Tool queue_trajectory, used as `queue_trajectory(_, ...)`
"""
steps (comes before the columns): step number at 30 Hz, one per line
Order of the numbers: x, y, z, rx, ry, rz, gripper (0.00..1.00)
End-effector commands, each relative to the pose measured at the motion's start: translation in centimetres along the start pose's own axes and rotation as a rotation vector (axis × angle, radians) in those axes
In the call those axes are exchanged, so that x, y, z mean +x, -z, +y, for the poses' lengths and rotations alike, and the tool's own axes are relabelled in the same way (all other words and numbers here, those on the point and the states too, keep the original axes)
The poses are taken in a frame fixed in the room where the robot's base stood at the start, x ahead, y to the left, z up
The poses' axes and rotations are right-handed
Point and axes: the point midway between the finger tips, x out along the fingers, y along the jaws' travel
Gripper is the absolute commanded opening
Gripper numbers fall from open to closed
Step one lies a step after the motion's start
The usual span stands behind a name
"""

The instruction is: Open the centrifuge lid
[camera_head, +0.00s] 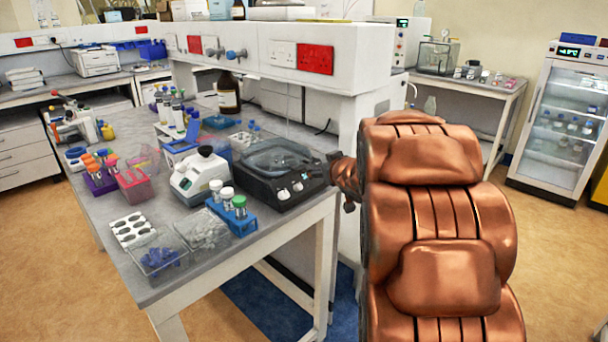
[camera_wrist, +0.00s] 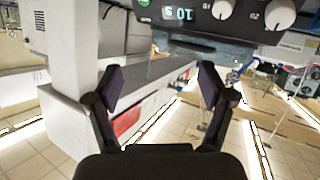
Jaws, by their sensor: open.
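The centrifuge (camera_head: 283,190) is a black box on the bench with a dark see-through lid (camera_head: 277,155) on top. The lid looks down. Its front has knobs and a small display. In the wrist view its control panel (camera_wrist: 205,14) shows upside down at the top, with a lit display and white knobs. A clear edge (camera_wrist: 215,46), seemingly of the lid, lies just below the panel there. My gripper (camera_wrist: 161,82) is open and empty, with its fingers apart short of that edge.
A white mini device (camera_head: 200,178) and a blue tube rack (camera_head: 235,214) stand close left and in front of the centrifuge. The bench shelf unit (camera_head: 330,80) rises behind it. A brown bottle (camera_head: 228,95) stands farther back. Floor is free right of the bench.

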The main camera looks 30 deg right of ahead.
Motion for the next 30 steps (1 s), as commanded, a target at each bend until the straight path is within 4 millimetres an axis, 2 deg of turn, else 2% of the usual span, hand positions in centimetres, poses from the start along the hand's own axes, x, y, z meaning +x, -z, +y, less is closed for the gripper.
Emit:
queue_trajectory(1,1.0,-0.8,0.5,0.007,0.030,0.041,0.81)
queue_trajectory(6,2.6,-1.4,0.5,0.034,0.180,0.191,0.81)
queue_trajectory(12,2.2,-2.4,-0.1,0.083,0.352,0.320,0.81)
queue_trajectory(18,1.4,-3.0,-0.5,0.115,0.444,0.379,0.81)
queue_trajectory(23,1.8,-2.7,-0.9,0.121,0.462,0.387,0.81)
queue_trajectory(30,4.4,-1.4,-2.3,0.121,0.463,0.388,0.81)
